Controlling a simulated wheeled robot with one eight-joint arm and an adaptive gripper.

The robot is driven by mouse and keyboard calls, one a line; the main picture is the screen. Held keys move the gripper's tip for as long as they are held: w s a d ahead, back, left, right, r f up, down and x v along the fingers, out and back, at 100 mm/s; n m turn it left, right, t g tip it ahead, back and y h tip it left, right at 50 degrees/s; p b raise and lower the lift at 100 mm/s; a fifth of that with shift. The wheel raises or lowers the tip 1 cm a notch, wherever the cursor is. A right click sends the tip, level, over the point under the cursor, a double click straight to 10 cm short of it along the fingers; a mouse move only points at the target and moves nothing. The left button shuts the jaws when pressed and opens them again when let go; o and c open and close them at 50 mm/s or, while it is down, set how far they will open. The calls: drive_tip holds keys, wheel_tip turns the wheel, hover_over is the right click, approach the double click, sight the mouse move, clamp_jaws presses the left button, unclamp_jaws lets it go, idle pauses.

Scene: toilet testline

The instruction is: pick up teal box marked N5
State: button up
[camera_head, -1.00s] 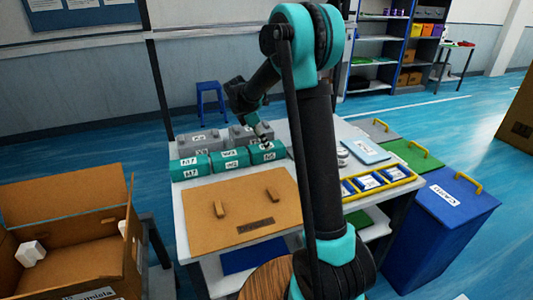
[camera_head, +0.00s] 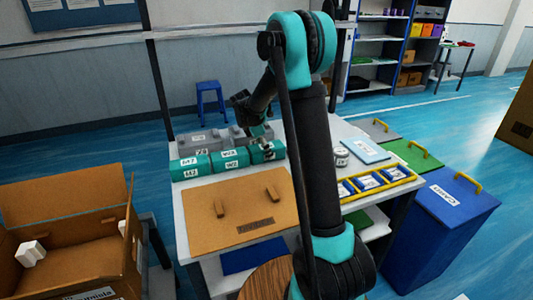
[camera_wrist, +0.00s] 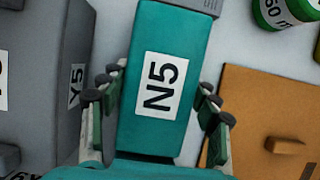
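The teal box marked N5 (camera_wrist: 160,84) fills the middle of the wrist view, its white label facing the camera. In the head view it is the rightmost teal box (camera_head: 276,152) in the front row on the white table, partly hidden by my gripper (camera_head: 267,150). In the wrist view my gripper (camera_wrist: 163,80) is open, with its fingers on either side of the box. The fingers are close to the box's sides; I cannot tell whether they touch it.
Two other teal boxes (camera_head: 230,159) stand left of it, with grey boxes (camera_head: 198,140) behind. A brown board (camera_head: 240,210) with two handles lies in front. A white-and-green can (camera_wrist: 285,10) and a yellow rack (camera_head: 402,180) are to the right. An open cardboard box (camera_head: 70,235) stands at left.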

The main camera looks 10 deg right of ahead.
drive_tip(key=c, duration=0.7)
drive_tip(key=shift+c, duration=0.2)
drive_tip(key=shift+r, duration=0.15)
